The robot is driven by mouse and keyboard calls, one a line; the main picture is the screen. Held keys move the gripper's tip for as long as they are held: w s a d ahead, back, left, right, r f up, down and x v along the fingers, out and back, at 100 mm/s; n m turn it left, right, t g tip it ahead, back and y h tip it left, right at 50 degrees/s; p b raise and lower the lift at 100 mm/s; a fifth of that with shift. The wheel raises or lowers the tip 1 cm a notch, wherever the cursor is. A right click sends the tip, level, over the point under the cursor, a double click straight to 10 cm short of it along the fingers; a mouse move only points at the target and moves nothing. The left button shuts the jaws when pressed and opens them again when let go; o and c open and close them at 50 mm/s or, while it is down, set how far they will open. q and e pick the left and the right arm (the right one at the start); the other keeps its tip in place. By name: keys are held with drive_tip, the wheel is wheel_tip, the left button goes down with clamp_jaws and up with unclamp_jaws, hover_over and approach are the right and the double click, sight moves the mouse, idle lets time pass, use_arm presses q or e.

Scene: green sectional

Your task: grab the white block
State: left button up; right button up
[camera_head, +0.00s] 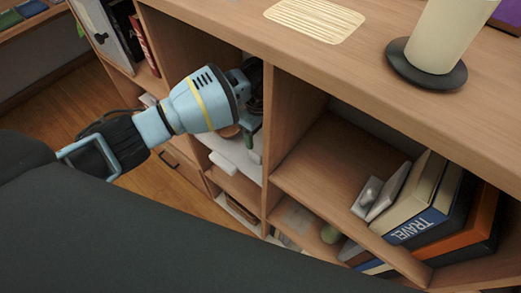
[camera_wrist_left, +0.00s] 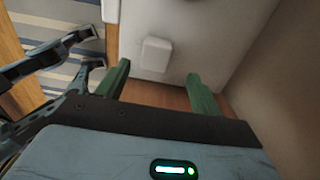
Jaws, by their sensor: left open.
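In the left wrist view a small white block (camera_wrist_left: 156,53) with rounded corners shows against a larger white surface (camera_wrist_left: 205,30). It lies just beyond the tips of my left gripper (camera_wrist_left: 157,72), roughly in line with the space between its two green fingers. The fingers are open, with nothing between them. In the head view my left gripper (camera_head: 252,125) reaches into a shelf compartment, its fingers partly hidden by the wrist. A small white piece (camera_head: 222,163) shows below it at the edge of a white surface; this looks like the same block. My right gripper is not in view.
Wooden dividers (camera_head: 283,125) stand close to the right of my left gripper, and the cabinet top (camera_head: 345,75) is above it. A pale cup (camera_head: 447,35) stands on a dark coaster (camera_head: 427,70) on top.

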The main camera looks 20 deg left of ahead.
sight(259, 148)
use_arm(q)
wheel_tip(259, 148, down, 2)
drive_tip(key=shift+f, duration=0.1)
drive_tip(key=shift+s+f, duration=0.15)
drive_tip(key=shift+f, duration=0.25)
drive_tip(key=f, duration=0.4)
drive_tip(key=shift+s+d+f, duration=0.1)
drive_tip(key=shift+s+f, duration=0.05)
drive_tip(key=shift+s, duration=0.05)
drive_tip(key=c, duration=1.1)
drive_tip(key=shift+o, duration=0.2)
